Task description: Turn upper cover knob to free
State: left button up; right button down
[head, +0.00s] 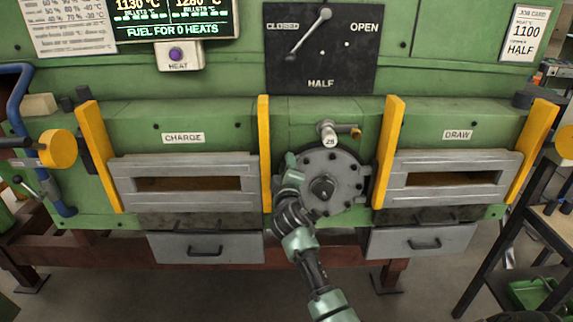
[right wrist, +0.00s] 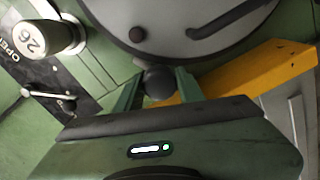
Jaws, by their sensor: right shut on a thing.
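A round grey cover (head: 345,172) with bolts around its rim and a dark hub sits mid-front on the green furnace. Its edge also shows at the top of the right wrist view (right wrist: 185,20). A small dark round knob (right wrist: 159,82) is at the cover's edge. My right gripper (head: 293,163) is at the cover's upper left edge. In the right wrist view my right gripper (right wrist: 158,88) is shut on this knob, with one finger on each side. The gripper hides the knob in the head view. Which way the knob is turned cannot be told. My left gripper is not in view.
A numbered cylindrical fitting (head: 328,132) sticks out above the cover. Yellow bars (head: 264,150) (head: 389,150) stand on both sides of it. The charge door (head: 187,202) and draw door (head: 450,197) flank them. A black dial plate (head: 350,62) with a lever is above.

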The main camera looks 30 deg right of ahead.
jog(key=n, duration=0.1)
jog(key=n+p, duration=0.1)
jog(key=n, duration=0.3)
jog(key=shift+d+r+p, duration=0.2)
jog(key=shift+r+p, duration=0.05)
jog(key=shift+p, duration=0.15)
jog(key=shift+r+n, duration=0.1)
jog(key=shift+n, duration=0.2)
jog(key=c, duration=1.2)
grip_release()
jog(key=shift+o, duration=1.4)
jog(key=shift+d, duration=0.1)
jog(key=shift+f, duration=0.3)
jog(key=shift+s, duration=0.1)
jog(key=b+v, duration=0.1)
jog(key=v, duration=0.6)
jog(key=shift+a, duration=0.2)
jog(key=shift+s, duration=0.15)
